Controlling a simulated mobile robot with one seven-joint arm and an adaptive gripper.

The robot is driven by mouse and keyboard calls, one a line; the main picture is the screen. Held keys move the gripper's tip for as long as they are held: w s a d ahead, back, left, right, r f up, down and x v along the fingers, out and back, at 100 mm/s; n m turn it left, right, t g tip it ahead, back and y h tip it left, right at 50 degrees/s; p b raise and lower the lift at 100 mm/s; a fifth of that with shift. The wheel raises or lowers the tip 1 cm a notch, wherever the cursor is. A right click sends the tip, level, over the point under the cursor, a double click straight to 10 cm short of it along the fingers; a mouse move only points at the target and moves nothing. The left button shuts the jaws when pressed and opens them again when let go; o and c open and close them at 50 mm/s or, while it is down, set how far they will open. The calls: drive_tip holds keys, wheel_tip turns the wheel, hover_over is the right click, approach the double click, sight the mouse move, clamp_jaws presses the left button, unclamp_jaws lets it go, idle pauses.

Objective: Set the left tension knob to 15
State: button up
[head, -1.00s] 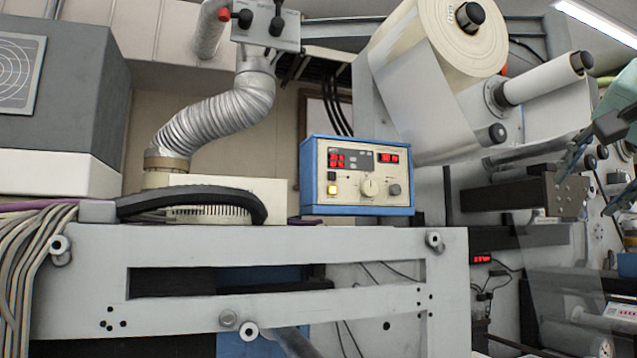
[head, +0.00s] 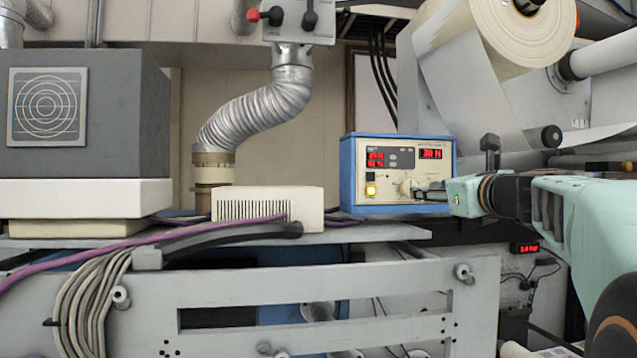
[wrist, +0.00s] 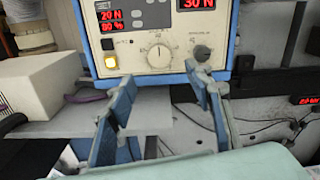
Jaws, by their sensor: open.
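The blue tension control box (head: 349,185) has a cream front panel, and its front fills the top of the wrist view (wrist: 130,55). A large cream knob (wrist: 158,55) with scale marks around it is the left of two knobs; its mark points roughly up, but the scale numbers are too small to read. A smaller dark knob (wrist: 201,52) sits to its right. My gripper (head: 430,192) is open and empty in front of the panel's lower right. In the wrist view my gripper (wrist: 160,78) has its fingers spread below the cream knob, apparently not touching it.
Red displays (wrist: 110,20) read 20 N and 80 % at left and 30 N at right. A lit yellow button (wrist: 111,62) is left of the knob. A white vented box (head: 265,203) stands left of the control box; a paper roll (head: 525,30) hangs upper right.

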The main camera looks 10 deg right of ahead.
drive_tip(key=w+p, duration=0.2)
drive_tip(key=w, duration=0.7)
drive_tip(key=shift+w+a, duration=0.15)
drive_tip(key=c, duration=1.2)
drive_tip(key=shift+o, duration=0.2)
drive_tip(key=shift+f+n+b, duration=0.1)
drive_tip(key=shift+n+b, duration=0.3)
drive_tip(key=n+b, duration=0.2)
drive_tip(key=shift+f+n, duration=0.1)
drive_tip(key=shift+n, duration=0.3)
drive_tip(key=shift+n+b, duration=1.05)
drive_tip(key=shift+n, duration=0.75)
drive_tip(key=shift+r, duration=0.2)
